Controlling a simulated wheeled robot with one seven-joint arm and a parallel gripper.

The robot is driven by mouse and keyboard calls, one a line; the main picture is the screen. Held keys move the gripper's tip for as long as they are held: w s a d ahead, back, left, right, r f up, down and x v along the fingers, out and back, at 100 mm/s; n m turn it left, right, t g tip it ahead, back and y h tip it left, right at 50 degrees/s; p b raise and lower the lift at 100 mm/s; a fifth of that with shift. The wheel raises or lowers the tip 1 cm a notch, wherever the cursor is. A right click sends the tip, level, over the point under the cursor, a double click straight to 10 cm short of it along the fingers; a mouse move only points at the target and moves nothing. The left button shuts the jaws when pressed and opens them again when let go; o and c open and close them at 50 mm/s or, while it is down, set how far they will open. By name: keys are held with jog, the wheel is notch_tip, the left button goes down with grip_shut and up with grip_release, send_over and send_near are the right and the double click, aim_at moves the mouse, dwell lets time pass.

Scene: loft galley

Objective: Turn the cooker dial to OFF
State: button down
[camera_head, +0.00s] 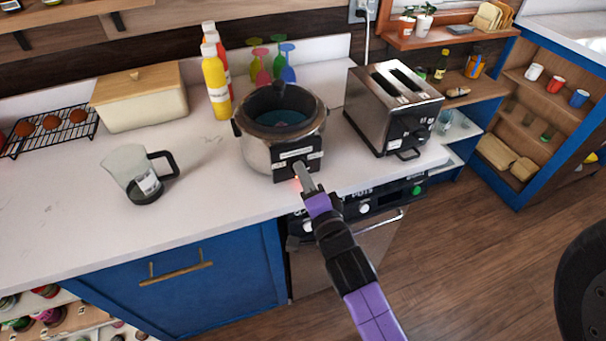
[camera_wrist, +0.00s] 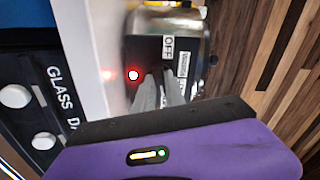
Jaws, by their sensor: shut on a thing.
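The cooker (camera_head: 262,150) is a round silver pot with a dark lid, standing on the white counter near its front edge. Its black front panel (camera_head: 283,165) faces me. In the wrist view an OFF label (camera_wrist: 168,47), another white label (camera_wrist: 183,66) and a glowing red light (camera_wrist: 133,75) show on this panel. My gripper (camera_head: 301,172) reaches to the panel from the front. Its fingers (camera_wrist: 160,78) are shut at the panel beside the red light, on the dial. The fingers hide most of the dial, so I cannot tell its pointing direction.
A steel toaster (camera_head: 380,105) stands right of the cooker, and a glass jug (camera_head: 135,172) to the left. Yellow and red bottles (camera_head: 216,88) and coloured glasses (camera_head: 263,62) stand behind. A knobbed appliance (camera_head: 364,209) lies under the counter edge, below my arm.

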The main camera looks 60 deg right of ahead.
jog(key=shift+f+n, duration=0.1)
jog(key=shift+n, duration=0.2)
jog(key=n+b, duration=0.1)
jog(key=n, duration=0.1)
jog(key=shift+f+n+b, duration=0.1)
jog(key=shift+n+b, duration=0.2)
jog(key=shift+n, duration=0.1)
jog(key=n+b, duration=0.1)
jog(key=n, duration=0.3)
jog(key=shift+n, duration=0.3)
jog(key=n+b, duration=0.1)
jog(key=n, duration=0.3)
jog(key=n+b, duration=0.1)
jog(key=n, duration=0.6)
jog(key=shift+n, duration=0.3)
jog(key=n, duration=0.3)
jog(key=shift+n, duration=0.3)
jog(key=n+p, duration=0.1)
jog(key=n, duration=0.5)
jog(key=shift+s+d+n+p, duration=0.1)
jog(key=shift+n+p, duration=0.2)
jog(key=shift+p, duration=0.05)
